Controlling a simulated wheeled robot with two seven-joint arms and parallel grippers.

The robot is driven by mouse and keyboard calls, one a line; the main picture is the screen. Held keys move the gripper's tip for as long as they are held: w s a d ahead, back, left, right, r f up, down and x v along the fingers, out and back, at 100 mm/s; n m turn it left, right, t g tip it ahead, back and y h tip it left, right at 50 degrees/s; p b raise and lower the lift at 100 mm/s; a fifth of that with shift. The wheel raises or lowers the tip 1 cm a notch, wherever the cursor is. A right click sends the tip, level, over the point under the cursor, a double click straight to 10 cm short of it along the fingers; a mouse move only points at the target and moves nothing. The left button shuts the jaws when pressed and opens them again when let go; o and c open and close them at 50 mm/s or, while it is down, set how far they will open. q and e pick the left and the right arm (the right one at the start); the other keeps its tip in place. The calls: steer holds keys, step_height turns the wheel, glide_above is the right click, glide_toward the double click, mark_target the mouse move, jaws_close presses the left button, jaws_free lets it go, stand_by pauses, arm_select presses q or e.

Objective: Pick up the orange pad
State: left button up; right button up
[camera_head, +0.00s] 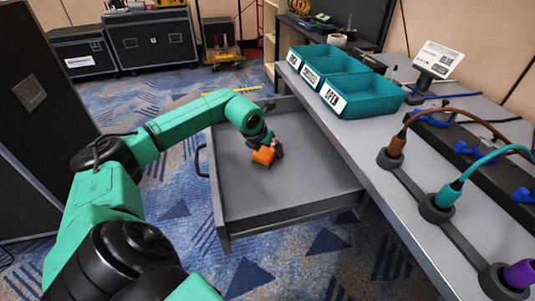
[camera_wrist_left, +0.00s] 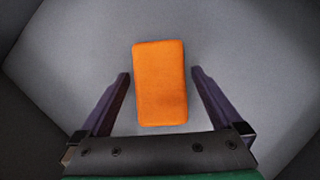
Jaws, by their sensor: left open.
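The orange pad (camera_wrist_left: 160,85) is a rounded rectangular block lying on the grey floor of the open drawer. It also shows in the head view (camera_head: 263,156), partly hidden by my gripper. My left gripper (camera_wrist_left: 160,80) is open, with one finger on each side of the pad and a gap on both sides. In the head view my left gripper (camera_head: 268,150) reaches down into the drawer (camera_head: 230,210) over the pad. My right gripper is not in view.
The drawer's raised walls surround the pad. The grey bench (camera_head: 360,150) stands to the right, with teal bins (camera_head: 365,97) and cables in round holders (camera_head: 437,208). Black cases (camera_head: 150,42) stand at the back. The drawer floor around the pad is clear.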

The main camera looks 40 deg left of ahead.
arm_select(q)
steer(key=shift+w+f, duration=0.1)
steer(key=shift+f, duration=0.1)
steer(key=shift+r, duration=0.1)
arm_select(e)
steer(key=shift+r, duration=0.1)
arm_select(q)
steer(key=shift+f, duration=0.25)
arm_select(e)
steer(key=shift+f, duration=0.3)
arm_select(q)
steer(key=shift+c, duration=0.3)
steer(key=c, duration=1.3)
steer(key=shift+o, duration=0.2)
steer(key=shift+r, duration=0.3)
step_height(320, 180, up, 20)
steer(key=p, duration=0.5)
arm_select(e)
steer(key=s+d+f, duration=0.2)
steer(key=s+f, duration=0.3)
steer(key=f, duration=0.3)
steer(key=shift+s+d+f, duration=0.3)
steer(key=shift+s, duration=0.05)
